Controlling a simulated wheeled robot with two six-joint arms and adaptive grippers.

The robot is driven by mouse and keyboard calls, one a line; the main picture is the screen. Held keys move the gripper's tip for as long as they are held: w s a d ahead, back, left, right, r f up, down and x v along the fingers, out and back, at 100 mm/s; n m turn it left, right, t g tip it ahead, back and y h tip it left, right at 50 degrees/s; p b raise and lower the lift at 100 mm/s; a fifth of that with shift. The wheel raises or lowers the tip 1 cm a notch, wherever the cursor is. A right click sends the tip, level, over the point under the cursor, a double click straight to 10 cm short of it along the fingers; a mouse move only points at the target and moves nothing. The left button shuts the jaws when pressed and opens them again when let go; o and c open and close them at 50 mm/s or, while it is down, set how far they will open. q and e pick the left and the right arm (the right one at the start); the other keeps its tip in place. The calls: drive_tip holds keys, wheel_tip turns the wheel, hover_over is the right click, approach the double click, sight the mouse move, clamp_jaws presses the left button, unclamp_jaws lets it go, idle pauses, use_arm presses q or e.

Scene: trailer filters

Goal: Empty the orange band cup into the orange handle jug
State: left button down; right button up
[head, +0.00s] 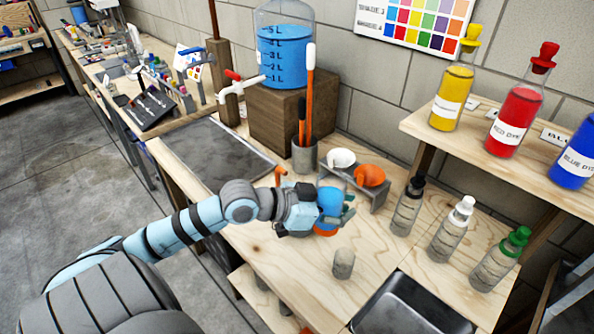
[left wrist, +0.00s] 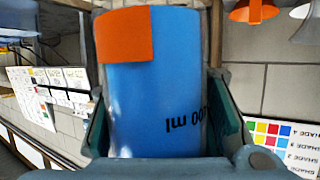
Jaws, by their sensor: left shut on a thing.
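My left gripper (head: 338,208) is shut on the orange band cup (head: 328,197), holding it by its sides over the workbench. The cup looks close to upright and holds blue liquid. The upside-down left wrist view shows the cup (left wrist: 160,95) between the two fingers, with an orange patch and a partly hidden "ml" mark. In the head view, orange shows low under the gripper. A small orange curved piece (head: 281,176) stands behind my left wrist and may be the orange handle jug's handle; its body is hidden. My right gripper is not in view.
A rack (head: 378,197) with a white funnel (head: 342,158) and orange funnel (head: 368,176) stands behind the gripper. A small grey cup (head: 344,263) stands in front. Several squeeze bottles and a sink (head: 412,310) are to the right. A blue tank (head: 285,55) stands on a block.

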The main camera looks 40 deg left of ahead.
use_arm(q)
drive_tip(key=w+a+f+n+t+y+p, duration=0.1)
drive_tip(key=w+a+f+n+y+p, duration=0.2)
drive_tip(key=w+f+n+y+p, duration=0.3)
wheel_tip(320, 180, down, 2)
drive_tip(key=n+y, duration=0.3)
drive_tip(key=y, duration=0.2)
drive_tip(key=shift+a+n+y, duration=0.3)
drive_tip(key=shift+n, duration=0.1)
drive_tip(key=shift+w+a, duration=0.1)
